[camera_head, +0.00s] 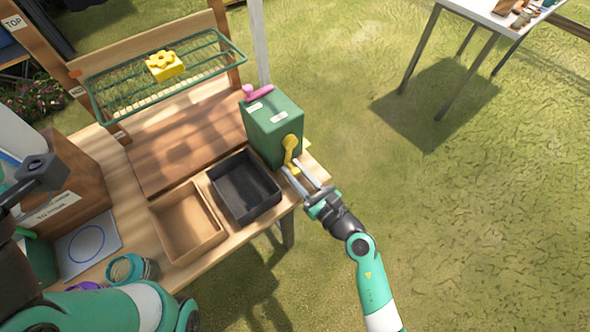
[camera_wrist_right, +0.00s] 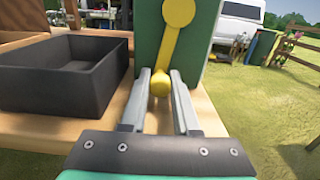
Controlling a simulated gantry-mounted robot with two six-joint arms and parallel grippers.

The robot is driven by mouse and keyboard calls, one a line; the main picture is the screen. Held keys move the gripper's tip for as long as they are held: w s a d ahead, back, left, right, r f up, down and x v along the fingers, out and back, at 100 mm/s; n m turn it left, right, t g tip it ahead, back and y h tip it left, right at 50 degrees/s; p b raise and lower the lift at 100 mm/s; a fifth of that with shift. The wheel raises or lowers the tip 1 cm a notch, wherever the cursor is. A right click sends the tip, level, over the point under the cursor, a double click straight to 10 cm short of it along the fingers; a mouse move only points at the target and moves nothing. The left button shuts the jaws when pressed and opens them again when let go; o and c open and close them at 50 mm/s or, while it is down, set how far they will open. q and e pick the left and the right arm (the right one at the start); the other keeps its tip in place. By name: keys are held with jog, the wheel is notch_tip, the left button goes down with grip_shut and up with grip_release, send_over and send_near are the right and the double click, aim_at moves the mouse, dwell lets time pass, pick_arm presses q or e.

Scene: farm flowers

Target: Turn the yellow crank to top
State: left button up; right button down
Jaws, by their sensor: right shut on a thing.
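The yellow crank (camera_head: 290,150) is on the front face of a green box (camera_head: 272,125) at the table's right end. Its arm hangs down from the round hub, with the knob at the bottom. In the right wrist view, the crank's knob (camera_wrist_right: 160,84) sits between the fingertips of my right gripper (camera_wrist_right: 159,88). In the head view my right gripper (camera_head: 302,182) reaches the crank from the lower right and is shut on it. My left arm is at the left edge; its gripper (camera_head: 38,172) is partly cut off and its jaws are unclear.
A black tray (camera_head: 245,210) and a tan tray (camera_head: 165,215) stand left of the green box. A pink lever (camera_head: 258,93) is on the box's top. A green wire rack (camera_head: 215,75) holds a yellow flower block (camera_head: 165,66). Grass lies open to the right.

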dwell(0.8)
jog(key=a+m+p, duration=0.1)
jog(key=p, duration=0.1)
jog(key=s+r+m+p, duration=0.1)
jog(key=m+p, duration=0.1)
jog(key=shift+s+a+r, duration=0.1)
jog(key=shift+a+r, duration=0.1)
jog(key=shift+a, duration=0.2)
jog(key=shift+s+a+m+p, duration=0.1)
jog(key=shift+a+m+p, duration=0.05)
jog(key=shift+m+p, duration=0.3)
jog(key=shift+f+m, duration=0.2)
jog(key=shift+m, duration=0.05)
jog(key=c, duration=0.7)
grip_release()
jog(key=shift+o, duration=0.2)
jog(key=shift+s+d, duration=0.2)
jog(key=shift+s, duration=0.15)
jog(key=p+v, duration=0.3)
jog(key=v, duration=0.8)
